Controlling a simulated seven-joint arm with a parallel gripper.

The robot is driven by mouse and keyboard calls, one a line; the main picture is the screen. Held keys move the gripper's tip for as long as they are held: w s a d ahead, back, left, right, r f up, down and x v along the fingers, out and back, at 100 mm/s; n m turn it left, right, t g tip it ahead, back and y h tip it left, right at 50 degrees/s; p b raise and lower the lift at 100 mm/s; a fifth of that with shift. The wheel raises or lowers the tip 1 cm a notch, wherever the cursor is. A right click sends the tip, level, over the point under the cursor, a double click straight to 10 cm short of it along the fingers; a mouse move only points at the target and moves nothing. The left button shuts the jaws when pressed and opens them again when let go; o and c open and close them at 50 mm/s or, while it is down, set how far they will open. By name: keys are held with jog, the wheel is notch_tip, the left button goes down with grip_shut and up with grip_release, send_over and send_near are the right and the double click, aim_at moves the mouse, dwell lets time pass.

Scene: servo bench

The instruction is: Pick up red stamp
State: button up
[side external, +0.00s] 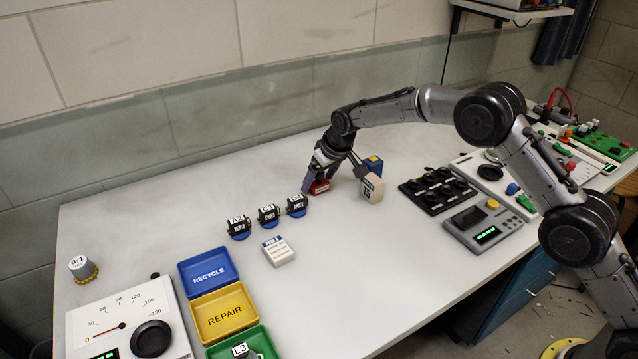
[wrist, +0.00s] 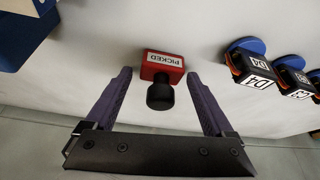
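The red stamp (side external: 319,187) stands on the white bench below my gripper in the side view. In the wrist view the red stamp (wrist: 163,68) shows its "PICKED" label and a black knob handle. My gripper (side external: 321,183) is low over the bench around it. In the wrist view my gripper's (wrist: 160,82) two purple fingers are spread, one on each side of the stamp, with a gap to it on both sides. The stamp's lower side is hidden.
A white block marked 15 (side external: 371,188) and a blue block (side external: 373,164) stand close right of my gripper. Several black servos (side external: 268,215) stand to the left. Blue, yellow and green bins (side external: 208,267) are at front left. The bench between is mostly clear.

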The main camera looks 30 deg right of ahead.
jog(key=c, duration=1.2)
